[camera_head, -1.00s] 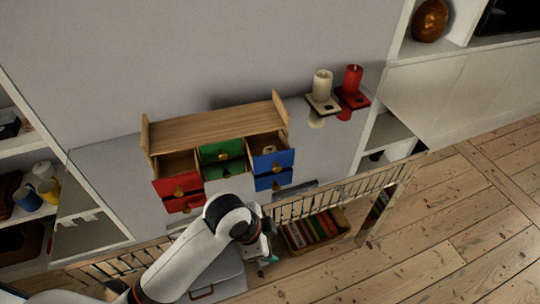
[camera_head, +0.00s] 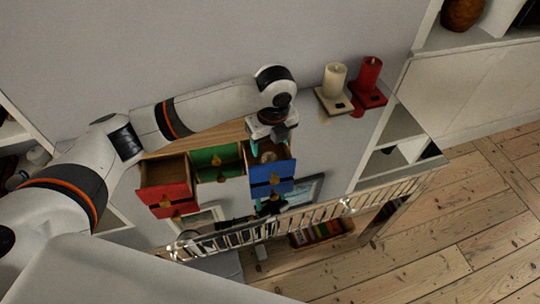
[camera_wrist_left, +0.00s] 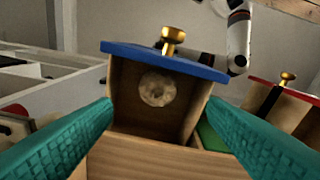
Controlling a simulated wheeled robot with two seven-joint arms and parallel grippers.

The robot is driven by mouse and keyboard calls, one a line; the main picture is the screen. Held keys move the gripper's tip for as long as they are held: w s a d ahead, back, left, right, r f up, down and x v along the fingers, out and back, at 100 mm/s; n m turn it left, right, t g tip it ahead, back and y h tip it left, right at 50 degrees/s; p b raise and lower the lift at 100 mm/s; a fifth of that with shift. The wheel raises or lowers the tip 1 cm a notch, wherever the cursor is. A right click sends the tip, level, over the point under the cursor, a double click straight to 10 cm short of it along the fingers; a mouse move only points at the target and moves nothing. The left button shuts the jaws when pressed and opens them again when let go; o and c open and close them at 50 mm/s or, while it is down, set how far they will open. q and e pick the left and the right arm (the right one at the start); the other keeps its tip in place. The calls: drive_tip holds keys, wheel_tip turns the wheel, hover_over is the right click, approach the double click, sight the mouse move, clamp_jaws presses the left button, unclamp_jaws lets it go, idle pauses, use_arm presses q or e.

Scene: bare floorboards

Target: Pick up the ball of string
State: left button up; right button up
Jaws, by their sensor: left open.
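The ball of string (camera_wrist_left: 157,88) is a pale, round ball lying inside the open blue drawer (camera_wrist_left: 125,70) in the left wrist view. In the head view the ball (camera_head: 268,156) shows small in the top blue drawer (camera_head: 284,170) at the right of the small wooden cabinet. My left gripper (camera_head: 270,140) is over that drawer, pointing down. In the left wrist view its two teal fingers (camera_wrist_left: 159,104) are spread apart on either side of the drawer, with nothing between the tips. The ball lies beyond the tips. My right gripper is not in view.
A white candle (camera_head: 335,80) and a red candle (camera_head: 369,74) stand to the right of the cabinet. A metal rail (camera_head: 300,222) runs along the front. Picture frames lie near the drawers.

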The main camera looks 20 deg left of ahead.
sight(269, 157)
use_arm(q)
wheel_tip(269, 157, down, 2)
drive_tip(key=shift+a+f, duration=0.1)
drive_tip(key=shift+f, duration=0.15)
drive_tip(key=f, duration=0.3)
drive_tip(key=w+f+p, duration=0.1)
drive_tip(key=f, duration=0.1)
drive_tip(key=shift+a, duration=0.2)
drive_tip(key=shift+f, duration=0.45)
drive_tip(key=shift+w, duration=0.1)
drive_tip(key=c, duration=0.9)
drive_tip(key=shift+c, duration=0.9)
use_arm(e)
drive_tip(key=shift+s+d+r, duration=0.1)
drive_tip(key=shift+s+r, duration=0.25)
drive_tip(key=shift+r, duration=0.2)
